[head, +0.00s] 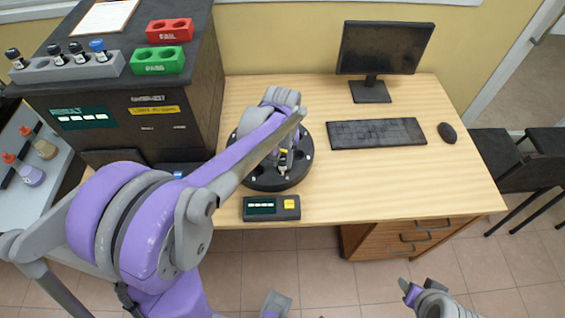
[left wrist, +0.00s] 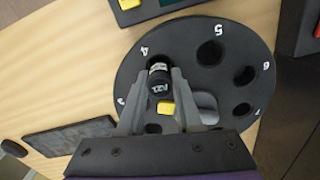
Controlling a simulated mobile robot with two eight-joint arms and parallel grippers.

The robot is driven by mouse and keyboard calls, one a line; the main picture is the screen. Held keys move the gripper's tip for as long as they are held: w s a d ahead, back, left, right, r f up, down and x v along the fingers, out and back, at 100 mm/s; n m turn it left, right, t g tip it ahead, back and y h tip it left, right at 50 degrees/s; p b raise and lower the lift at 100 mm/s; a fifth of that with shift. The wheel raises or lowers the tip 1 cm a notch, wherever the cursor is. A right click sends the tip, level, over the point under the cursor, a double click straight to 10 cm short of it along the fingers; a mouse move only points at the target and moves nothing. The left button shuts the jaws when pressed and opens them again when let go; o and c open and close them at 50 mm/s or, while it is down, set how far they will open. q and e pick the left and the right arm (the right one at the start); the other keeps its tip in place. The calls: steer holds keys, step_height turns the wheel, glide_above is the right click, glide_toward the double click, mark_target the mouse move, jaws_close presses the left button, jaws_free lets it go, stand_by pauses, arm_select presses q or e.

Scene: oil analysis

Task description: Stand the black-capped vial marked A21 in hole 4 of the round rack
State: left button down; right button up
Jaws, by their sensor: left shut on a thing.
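The black-capped vial marked A21 (left wrist: 159,86) is between the fingers of my left gripper (left wrist: 160,76), which is shut on it. In the left wrist view its pale label shows past the cap, beside the number 4 on the round black rack (left wrist: 205,35). The vial's lower end is at hole 4; I cannot tell how deep it sits, as the cap and fingers hide it. In the head view my left gripper (head: 284,153) is over the rack (head: 260,182), with the vial (head: 283,170) upright or nearly so. Part of my right arm (head: 432,299) shows at the bottom edge, its jaws unclear.
Holes 5 (left wrist: 210,52) and 6 (left wrist: 244,75) look empty. A small device with a yellow button (head: 271,208) is in front of the rack. A keyboard (head: 376,133), monitor (head: 386,48) and mouse (head: 446,132) are to the right. A grey vial rack (head: 68,69) stands at left.

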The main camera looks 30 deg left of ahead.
mark_target(282, 160)
arm_select(q)
steer(key=shift+f, duration=0.65)
steer(key=c, duration=1)
jaws_free()
steer(key=shift+f, duration=0.2)
steer(key=o, duration=0.4)
steer(key=shift+r, duration=0.6)
step_height(282, 160, up, 11)
steer(key=p, duration=0.1)
steer(key=s+d+f+m+t, duration=0.1)
steer(key=s+d+f, duration=0.1)
steer(key=s, duration=0.3)
steer(key=s+d+f+m+t, duration=0.1)
steer(key=s+d+f+t, duration=0.1)
steer(key=s, duration=0.4)
steer(key=s+d+f+m+t, duration=0.2)
steer(key=s+f, duration=0.1)
steer(key=s, duration=0.2)
steer(key=shift+s+d+f, duration=0.15)
steer(key=shift+d+f, duration=0.15)
steer(key=shift+d, duration=0.1)
